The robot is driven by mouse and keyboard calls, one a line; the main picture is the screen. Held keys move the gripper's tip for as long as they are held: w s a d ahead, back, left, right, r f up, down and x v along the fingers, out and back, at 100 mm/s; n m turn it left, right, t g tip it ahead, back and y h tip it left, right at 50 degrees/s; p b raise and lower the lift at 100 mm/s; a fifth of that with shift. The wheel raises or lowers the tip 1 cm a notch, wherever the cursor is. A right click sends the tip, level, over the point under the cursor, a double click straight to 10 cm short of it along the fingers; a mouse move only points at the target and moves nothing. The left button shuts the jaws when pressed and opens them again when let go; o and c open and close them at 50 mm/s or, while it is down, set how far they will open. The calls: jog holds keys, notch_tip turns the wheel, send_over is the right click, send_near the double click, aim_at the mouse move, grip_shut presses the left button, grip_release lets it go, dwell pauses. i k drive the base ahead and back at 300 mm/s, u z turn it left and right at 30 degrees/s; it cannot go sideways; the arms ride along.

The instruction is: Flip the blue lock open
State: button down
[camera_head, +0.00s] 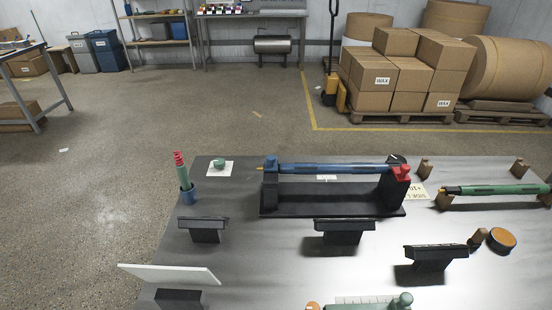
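A black stand (330,198) rests on the grey table, with an upright post at each end. A blue piece (270,163), which looks like the blue lock, sits on top of the left post. It appears to lie over the left end of a blue rod (330,168) held across the stand. A red piece (402,172) sits on the right post at the rod's other end. The blue piece is small in view, and I cannot tell how its catch is set. My gripper is not in view.
A blue cup (187,194) with red-tipped green sticks stands left of the stand. Several black holders, one at the front left (206,229), stand in front. A white board (170,273) lies front left. A green rod (497,189) rests on brown blocks at right.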

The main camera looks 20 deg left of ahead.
aim_at(271, 163)
jog(key=z, duration=0.05)
jog(key=k, duration=0.5)
jog(key=u, duration=0.6)
jog(key=i, duration=0.5)
jog(key=u, duration=0.35)
